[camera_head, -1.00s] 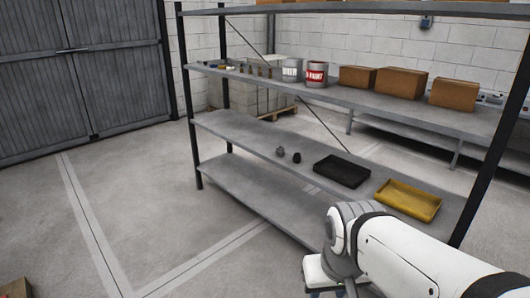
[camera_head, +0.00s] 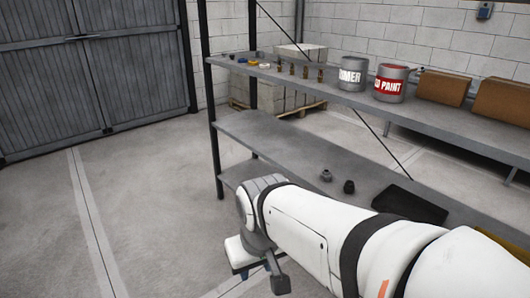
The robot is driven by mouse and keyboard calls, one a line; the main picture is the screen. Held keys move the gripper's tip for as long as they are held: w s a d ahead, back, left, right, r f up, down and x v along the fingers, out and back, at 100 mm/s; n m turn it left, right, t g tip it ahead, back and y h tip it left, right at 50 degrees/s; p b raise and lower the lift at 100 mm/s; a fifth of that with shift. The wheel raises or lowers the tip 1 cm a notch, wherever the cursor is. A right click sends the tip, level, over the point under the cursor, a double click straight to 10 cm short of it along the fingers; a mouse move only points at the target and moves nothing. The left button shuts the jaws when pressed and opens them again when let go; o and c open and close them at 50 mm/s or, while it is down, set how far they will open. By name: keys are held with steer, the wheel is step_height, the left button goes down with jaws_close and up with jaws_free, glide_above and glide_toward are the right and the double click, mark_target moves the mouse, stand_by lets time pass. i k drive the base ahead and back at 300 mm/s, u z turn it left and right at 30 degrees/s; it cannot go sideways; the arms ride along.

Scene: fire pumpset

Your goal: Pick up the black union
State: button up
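A small black fitting (camera_head: 349,187), which looks like the black union, sits on the middle shelf (camera_head: 262,138). A similar dark grey fitting (camera_head: 326,175) stands just to its left, apart from it. My white arm reaches in from the lower right, in front of the shelf. My gripper (camera_head: 262,280) is at the lower middle of the picture, to the left of the black fitting and nearer to me. It is only partly seen, and its fingers are too unclear to tell open from shut.
A black tray (camera_head: 410,205) lies right of the fittings, with a yellow tray (camera_head: 497,243) partly hidden beyond it. The upper shelf holds small parts, paint cans (camera_head: 390,83) and cardboard boxes (camera_head: 444,87). A dark shelf post (camera_head: 212,145) stands at left. The floor at left is clear.

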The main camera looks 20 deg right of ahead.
mark_target(349, 187)
steer(key=z, duration=0.4)
steer(key=i, duration=1.3)
steer(key=z, duration=0.9)
steer(key=k, duration=0.85)
steer(key=z, duration=0.15)
steer(key=i, duration=0.9)
steer(key=u, duration=0.1)
